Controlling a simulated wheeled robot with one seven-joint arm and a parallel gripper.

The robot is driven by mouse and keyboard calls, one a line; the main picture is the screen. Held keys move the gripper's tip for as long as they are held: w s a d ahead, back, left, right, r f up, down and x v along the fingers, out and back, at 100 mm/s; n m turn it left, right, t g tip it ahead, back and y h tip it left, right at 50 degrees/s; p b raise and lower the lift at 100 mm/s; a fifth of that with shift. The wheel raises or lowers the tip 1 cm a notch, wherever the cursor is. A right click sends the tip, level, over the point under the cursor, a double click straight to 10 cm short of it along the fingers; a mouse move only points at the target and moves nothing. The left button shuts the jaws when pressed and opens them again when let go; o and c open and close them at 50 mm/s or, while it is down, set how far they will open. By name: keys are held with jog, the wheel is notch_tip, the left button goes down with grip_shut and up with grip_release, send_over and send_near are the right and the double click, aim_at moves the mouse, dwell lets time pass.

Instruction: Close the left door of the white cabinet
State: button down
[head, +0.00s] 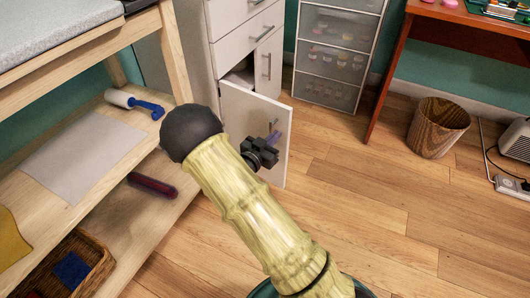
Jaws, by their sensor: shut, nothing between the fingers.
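The white cabinet (238,20) stands at the upper middle, with drawers above and doors below. Its left door (240,102) is open and swung out into the room, its free edge toward the lower right. A dark gap shows between it and the cabinet body. The right door (271,50) looks shut and has a vertical bar handle. My gripper (276,138) is in front of the left door's panel, near its handle (273,125). Its fingers are shut with nothing between them. Whether they touch the door I cannot tell. My arm hides the door's lower left part.
A wooden workbench (175,50) with a lower shelf stands close on the left. A clear drawer unit (336,50) stands right of the cabinet. A wicker-look bin (437,128) and a reddish desk (395,60) are at right. The wooden floor between is clear.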

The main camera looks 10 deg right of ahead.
aim_at(285, 126)
jog(key=b+x, duration=0.1)
jog(key=x, duration=0.2)
jog(key=shift+w+f+b, duration=0.1)
jog(key=shift+f+b, duration=0.05)
jog(key=shift+b, duration=0.25)
jog(key=shift+w+d, duration=0.2)
jog(key=shift+d, duration=0.05)
